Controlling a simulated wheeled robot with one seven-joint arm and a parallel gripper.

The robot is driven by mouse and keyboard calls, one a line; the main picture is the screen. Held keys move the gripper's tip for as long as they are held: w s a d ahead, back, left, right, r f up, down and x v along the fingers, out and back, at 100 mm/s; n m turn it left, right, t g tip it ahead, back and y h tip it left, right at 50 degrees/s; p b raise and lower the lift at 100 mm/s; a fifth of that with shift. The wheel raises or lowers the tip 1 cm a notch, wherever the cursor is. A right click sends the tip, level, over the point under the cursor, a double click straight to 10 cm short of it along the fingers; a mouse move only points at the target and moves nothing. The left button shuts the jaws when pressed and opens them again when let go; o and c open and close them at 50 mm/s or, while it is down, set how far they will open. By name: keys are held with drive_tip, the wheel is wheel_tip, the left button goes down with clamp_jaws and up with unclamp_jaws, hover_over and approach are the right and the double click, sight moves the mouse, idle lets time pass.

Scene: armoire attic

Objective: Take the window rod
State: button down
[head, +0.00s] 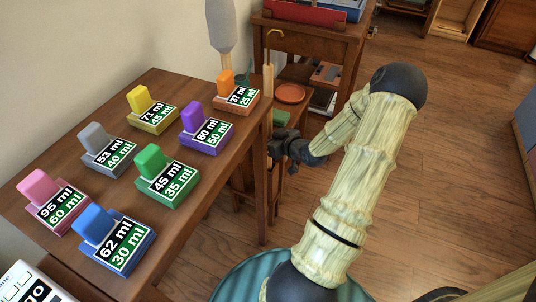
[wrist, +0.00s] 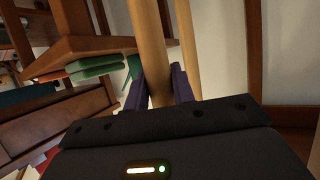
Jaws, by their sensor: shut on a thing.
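The window rod (head: 268,82) is a slim, light wooden pole with a yellowish hook at its top. It stands roughly upright just beyond the right edge of the brown table in the head view. My gripper (head: 274,145) is at the rod's lower part, beside the table edge. In the wrist view, the rod (wrist: 150,50) runs down between the purple fingers of my gripper (wrist: 159,88), which is shut on it. The rod's lower end is hidden.
The brown table (head: 225,165) holds several coloured blocks with volume labels. Behind the rod are a small stand with an orange dish (head: 290,93) and a wooden desk (head: 310,42). In the wrist view, another wooden post (wrist: 187,45) stands close by. Open floor (head: 460,130) lies right.

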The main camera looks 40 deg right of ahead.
sight(268, 65)
wheel_tip(268, 65, up, 28)
drive_tip(key=p, duration=1.2)
drive_tip(key=shift+p, duration=0.7)
